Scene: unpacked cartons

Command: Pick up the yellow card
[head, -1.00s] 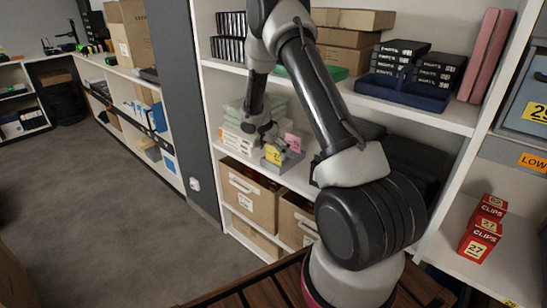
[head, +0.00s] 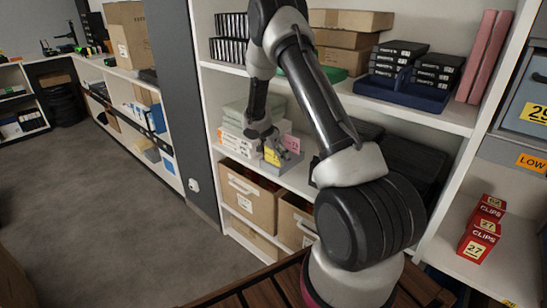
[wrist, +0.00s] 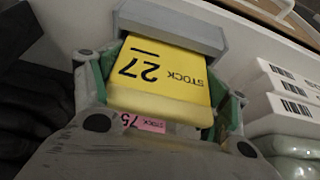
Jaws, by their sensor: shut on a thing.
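The yellow card (wrist: 160,75), printed "STOCK 27", fills the middle of the wrist view between my gripper's green-padded fingers. My gripper (wrist: 160,92) is shut on it, with one finger at each side edge. The card's far end meets a grey holder (wrist: 172,24); I cannot tell whether it still sits in it. In the head view the yellow card (head: 272,155) shows in small part below my gripper (head: 267,143), at the grey holder on the middle shelf.
A pink card (wrist: 145,124) marked "75" is close by the yellow one; it also shows in the head view (head: 291,143). White labelled boxes (wrist: 285,102) and pale green packs (wrist: 290,147) lie beside my gripper. The upper shelf (head: 340,88) is overhead.

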